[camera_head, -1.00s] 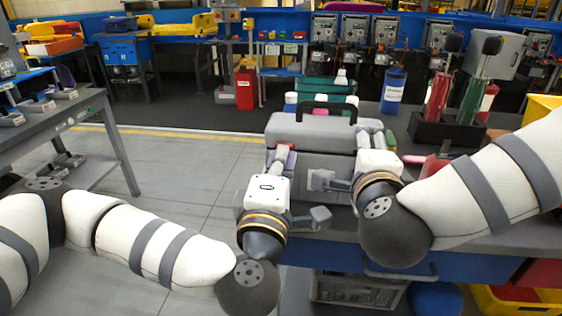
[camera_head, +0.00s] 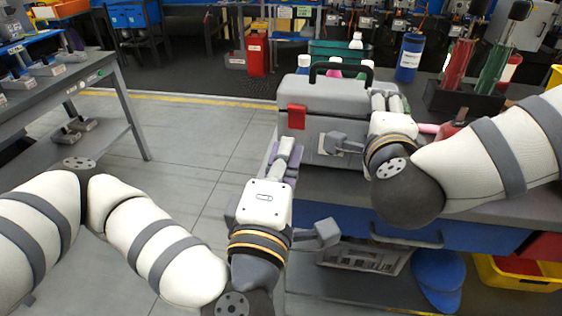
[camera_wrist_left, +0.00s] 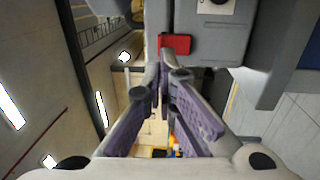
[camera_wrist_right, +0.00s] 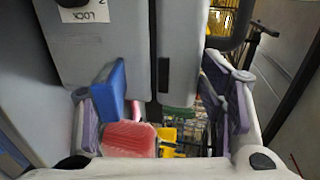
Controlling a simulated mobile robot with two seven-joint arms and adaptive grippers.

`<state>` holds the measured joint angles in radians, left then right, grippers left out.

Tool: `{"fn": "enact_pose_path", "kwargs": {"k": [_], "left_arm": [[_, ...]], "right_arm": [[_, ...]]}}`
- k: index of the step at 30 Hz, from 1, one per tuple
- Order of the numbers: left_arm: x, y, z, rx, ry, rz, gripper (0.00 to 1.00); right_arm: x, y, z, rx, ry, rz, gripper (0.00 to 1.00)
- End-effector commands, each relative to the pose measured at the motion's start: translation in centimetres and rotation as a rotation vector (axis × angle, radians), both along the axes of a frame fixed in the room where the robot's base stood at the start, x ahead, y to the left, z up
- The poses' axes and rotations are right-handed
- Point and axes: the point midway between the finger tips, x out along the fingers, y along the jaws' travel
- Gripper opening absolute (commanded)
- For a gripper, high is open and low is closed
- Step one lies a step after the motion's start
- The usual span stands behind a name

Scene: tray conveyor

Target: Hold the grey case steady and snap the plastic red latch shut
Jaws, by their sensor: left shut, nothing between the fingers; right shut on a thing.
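The grey case (camera_head: 335,97) stands on the grey bench with its lid down and its black handle (camera_head: 341,68) upright on top. The red latch (camera_head: 297,117) is at the left of the case's front, by the lid seam; it also shows in the left wrist view (camera_wrist_left: 176,44). I cannot tell whether it is snapped. My left gripper (camera_head: 287,147) is shut and empty, its fingertips below and in front of the latch, apart from it. My right gripper (camera_head: 378,103) is shut on the case at its right side; its fingertips are partly hidden in the head view.
A blue bottle (camera_head: 410,58) and a dark rack (camera_head: 464,101) with red and green tools stand behind and right of the case. A teal crate (camera_head: 335,50) with bottles is behind it. A side bench (camera_head: 60,93) is at the left. The floor between is clear.

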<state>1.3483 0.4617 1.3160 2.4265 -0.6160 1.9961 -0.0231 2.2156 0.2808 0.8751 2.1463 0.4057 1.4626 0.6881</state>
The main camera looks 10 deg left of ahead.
Motion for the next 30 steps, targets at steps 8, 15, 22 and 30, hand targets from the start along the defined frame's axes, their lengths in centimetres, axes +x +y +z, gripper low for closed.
{"fn": "enact_pose_path", "kwargs": {"k": [8, 15, 22, 30], "left_arm": [[-3.6, 0.1, -0.4, -0.001, 0.001, 0.004, 0.00], [-3.9, 0.2, -0.3, 0.000, -0.003, 0.007, 0.00], [-3.9, 0.2, -0.3, 0.000, -0.003, 0.007, 0.00], [-3.9, 0.2, -0.4, -0.001, -0.002, 0.007, 0.00]], "right_arm": [[0.0, 0.0, 0.3, 0.002, -0.006, 0.000, 0.04], [0.0, 0.0, 0.3, 0.002, -0.006, 0.000, 0.04], [0.0, 0.0, 0.2, 0.002, -0.004, 0.000, 0.87], [0.0, 0.0, 0.0, 0.001, -0.001, 0.000, 0.87]]}}
